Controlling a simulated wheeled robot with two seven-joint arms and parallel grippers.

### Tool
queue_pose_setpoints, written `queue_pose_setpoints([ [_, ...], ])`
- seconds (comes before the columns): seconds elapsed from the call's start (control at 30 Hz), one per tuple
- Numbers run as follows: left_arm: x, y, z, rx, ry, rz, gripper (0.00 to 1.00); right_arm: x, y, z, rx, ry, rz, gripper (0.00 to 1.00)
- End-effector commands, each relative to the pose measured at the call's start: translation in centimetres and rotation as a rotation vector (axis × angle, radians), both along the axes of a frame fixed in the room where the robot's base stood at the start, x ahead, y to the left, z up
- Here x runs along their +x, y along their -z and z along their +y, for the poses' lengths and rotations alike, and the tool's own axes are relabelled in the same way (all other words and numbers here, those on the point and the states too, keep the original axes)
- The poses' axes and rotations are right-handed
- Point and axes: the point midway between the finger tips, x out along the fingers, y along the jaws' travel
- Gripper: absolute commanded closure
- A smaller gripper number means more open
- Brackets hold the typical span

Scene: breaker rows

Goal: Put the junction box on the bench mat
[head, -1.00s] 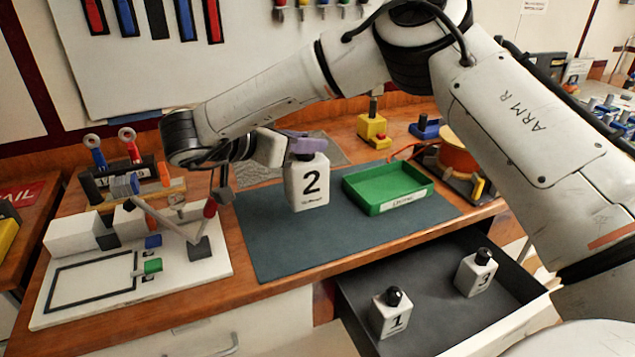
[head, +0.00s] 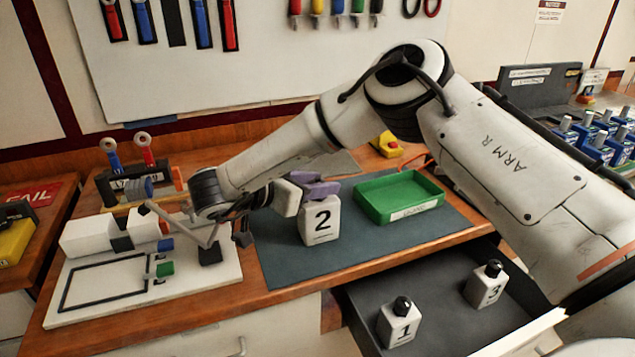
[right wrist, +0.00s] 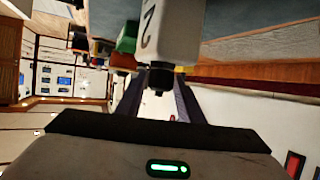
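A white box marked 2 (head: 320,221) with a black knob on top is upright over the middle of the dark bench mat (head: 285,263). Its base is at or just above the mat; I cannot tell if it touches. My right gripper (head: 314,190) is above it, its fingers shut on the knob. In the right wrist view the knob (right wrist: 161,78) sits between the two fingertips, with the white box (right wrist: 166,32) beyond. Similar white boxes marked 1 (head: 398,325) and 3 (head: 485,286) stand in the open drawer. My left gripper is not in view.
A green tray (head: 412,209) lies on the mat's back right. A white board with blocks and grey bars (head: 105,292) is left of the mat. The open drawer (head: 440,302) juts out at the front right. The front of the mat is clear.

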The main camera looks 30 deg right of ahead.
Motion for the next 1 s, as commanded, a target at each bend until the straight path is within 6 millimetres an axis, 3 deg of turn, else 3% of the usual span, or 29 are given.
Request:
queue_pose_setpoints([
  [0.47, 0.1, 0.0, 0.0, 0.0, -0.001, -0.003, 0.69, -0.1, -0.5, 0.6, 0.0, -0.002, -0.001, 0.55],
  [1.0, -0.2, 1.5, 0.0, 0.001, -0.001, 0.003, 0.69, -2.1, -4.4, 9.7, -0.001, -0.001, -0.001, 0.55],
])
